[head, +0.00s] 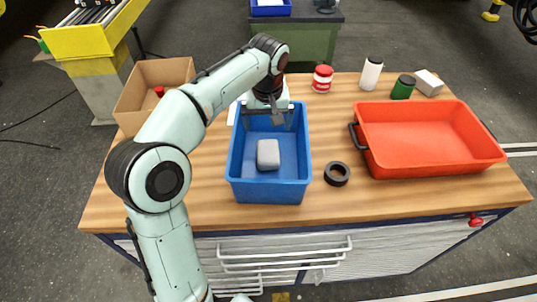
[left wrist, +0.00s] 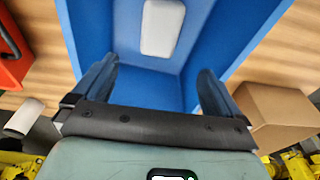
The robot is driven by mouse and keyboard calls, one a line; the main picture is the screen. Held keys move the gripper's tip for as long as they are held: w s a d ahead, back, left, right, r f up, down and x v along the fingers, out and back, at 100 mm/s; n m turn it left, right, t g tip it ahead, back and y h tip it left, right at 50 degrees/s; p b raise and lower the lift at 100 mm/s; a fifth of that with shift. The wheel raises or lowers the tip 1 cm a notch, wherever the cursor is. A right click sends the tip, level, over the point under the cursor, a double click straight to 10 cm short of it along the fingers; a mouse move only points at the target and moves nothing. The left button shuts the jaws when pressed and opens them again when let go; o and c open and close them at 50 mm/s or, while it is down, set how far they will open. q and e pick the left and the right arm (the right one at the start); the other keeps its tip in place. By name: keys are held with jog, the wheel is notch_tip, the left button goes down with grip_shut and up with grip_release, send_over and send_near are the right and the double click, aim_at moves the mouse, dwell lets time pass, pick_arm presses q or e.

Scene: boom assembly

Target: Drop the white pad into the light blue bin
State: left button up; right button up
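The white pad (head: 268,153), a pale grey-white rounded block, lies on the floor of the blue bin (head: 236,178) in the middle of the table. In the left wrist view the pad (left wrist: 162,27) rests inside the bin (left wrist: 90,30), apart from my fingers. My left gripper (head: 268,118) is over the far part of the bin. Its two fingers (left wrist: 158,70) are spread wide with nothing between them. My right gripper is not in view.
A red tray (head: 430,165) stands to the right, with a black ring (head: 337,174) between it and the bin. A cardboard box (head: 135,95) is at left. A red-and-white can (head: 322,79), white bottle (head: 371,74), green can (head: 402,88) and small white box (head: 429,82) stand behind.

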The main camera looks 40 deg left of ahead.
pick_arm(q)
jog(key=shift+s+r, duration=0.1)
notch_tip(320, 180, up, 13)
jog(key=s+d, duration=0.1)
jog(key=shift+s+d+p, duration=0.15)
jog(key=shift+s+p, duration=0.1)
jog(key=shift+p, duration=0.05)
dwell(0.4)
